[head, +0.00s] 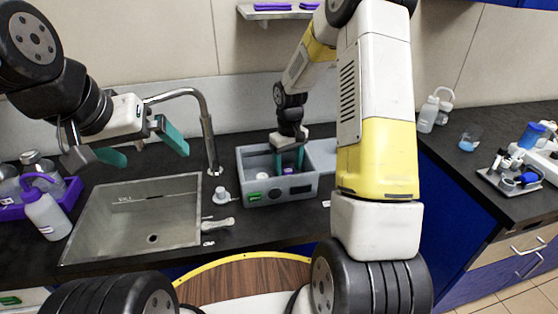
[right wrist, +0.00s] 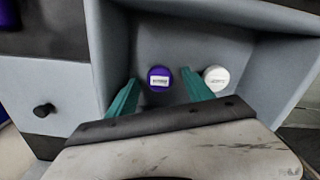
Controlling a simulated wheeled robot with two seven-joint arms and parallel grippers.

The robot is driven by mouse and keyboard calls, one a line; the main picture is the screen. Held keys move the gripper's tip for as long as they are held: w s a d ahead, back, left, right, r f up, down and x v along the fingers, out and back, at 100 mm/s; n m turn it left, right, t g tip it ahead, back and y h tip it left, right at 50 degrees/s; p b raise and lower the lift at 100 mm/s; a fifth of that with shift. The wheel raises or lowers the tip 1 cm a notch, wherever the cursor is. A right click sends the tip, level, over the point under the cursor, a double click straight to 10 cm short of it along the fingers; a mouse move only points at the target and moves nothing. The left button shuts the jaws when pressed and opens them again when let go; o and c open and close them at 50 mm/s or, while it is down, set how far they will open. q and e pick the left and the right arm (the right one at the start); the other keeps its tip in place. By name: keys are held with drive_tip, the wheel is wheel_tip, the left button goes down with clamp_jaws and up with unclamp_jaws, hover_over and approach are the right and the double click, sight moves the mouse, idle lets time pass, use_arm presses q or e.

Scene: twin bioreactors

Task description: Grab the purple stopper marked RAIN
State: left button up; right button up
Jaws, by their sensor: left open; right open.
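A purple stopper (right wrist: 159,78) with a white label stands inside a grey bin (head: 277,200). The label's text is too small to read. In the right wrist view the stopper lies between the fingers of my right gripper (right wrist: 160,92), just beyond the tips, with no visible grip on it. My right gripper (head: 289,162) reaches down into the bin, open. In the head view a small purple patch (head: 288,171) shows by its fingers. My left gripper (head: 142,146) is open and empty above the sink's back left.
A white-topped stopper (right wrist: 216,77) stands close to the right finger in the bin. The bin's walls (right wrist: 101,60) surround the right gripper. A steel sink (head: 135,215), a faucet (head: 208,135) and a wash bottle (head: 46,212) are to the left.

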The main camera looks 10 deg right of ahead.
drive_tip(key=shift+f, duration=0.35)
drive_tip(key=shift+r, duration=0.1)
clamp_jaws()
